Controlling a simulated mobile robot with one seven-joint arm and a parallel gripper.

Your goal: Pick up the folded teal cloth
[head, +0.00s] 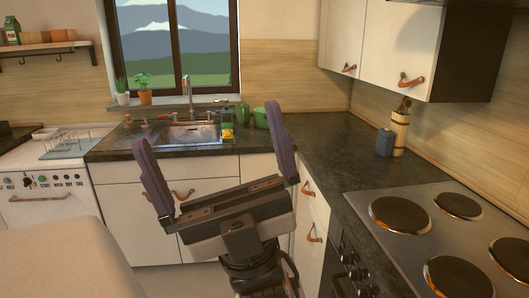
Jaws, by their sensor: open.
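My gripper (207,127) is raised in the middle of the head view, its two purple fingers spread wide apart. It is open, and nothing shows between the fingers except the sink area in the background. I cannot make out a folded teal cloth in this view. My gripper and arm hide part of the cabinet fronts and floor.
A dark counter (345,150) runs along the back and right. It holds a metal sink (188,135), a yellow-green item (227,131), a green pot (260,117), a blue-grey canister (385,142), a utensil holder (400,133) and a hob (445,232). A pale surface (60,260) fills the lower left.

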